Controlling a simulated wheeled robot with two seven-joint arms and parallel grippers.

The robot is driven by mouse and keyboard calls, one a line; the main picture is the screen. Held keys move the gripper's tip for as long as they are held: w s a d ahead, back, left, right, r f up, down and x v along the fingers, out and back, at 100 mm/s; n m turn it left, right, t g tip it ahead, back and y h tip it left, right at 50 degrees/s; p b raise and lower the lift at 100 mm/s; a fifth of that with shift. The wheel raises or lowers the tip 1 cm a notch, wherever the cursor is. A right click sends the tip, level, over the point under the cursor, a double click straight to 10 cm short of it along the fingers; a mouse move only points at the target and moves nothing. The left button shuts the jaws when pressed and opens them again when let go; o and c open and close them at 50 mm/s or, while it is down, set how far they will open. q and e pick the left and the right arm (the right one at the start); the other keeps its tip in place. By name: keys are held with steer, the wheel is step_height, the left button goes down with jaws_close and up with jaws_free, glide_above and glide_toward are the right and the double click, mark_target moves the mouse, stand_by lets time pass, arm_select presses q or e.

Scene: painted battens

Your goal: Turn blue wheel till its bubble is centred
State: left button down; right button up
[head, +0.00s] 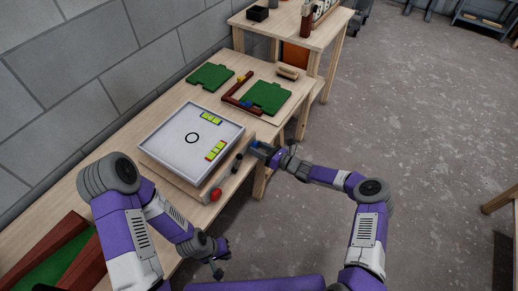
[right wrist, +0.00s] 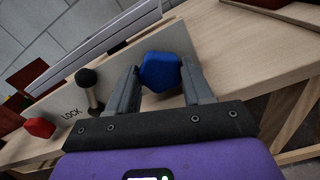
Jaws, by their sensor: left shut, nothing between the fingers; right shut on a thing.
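A white square plate (head: 180,140) with a black ring on it sits on a wooden base on the bench. Two yellow-green levels lie on it, one by the far edge (head: 211,118) and one by the right edge (head: 216,150); their bubbles are too small to read. The blue wheel (right wrist: 160,72) is on the base's front face. My right gripper (head: 259,149) is shut on the blue wheel, one finger on either side. My left gripper (head: 218,268) is shut and empty, apart from the base, nearer me.
On the same face are a red wheel (right wrist: 40,127) and a black knob (right wrist: 87,80) by the word LOCK. Green boards (head: 266,97) and red battens (head: 236,97) lie farther along the bench. More red battens (head: 40,240) lie at the lower left.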

stand_by(0.3)
steer(key=o, duration=1)
steer(key=shift+o, duration=0.2)
steer(key=p+v, duration=0.2)
steer(key=v, duration=0.5)
steer(key=shift+s+d, duration=0.2)
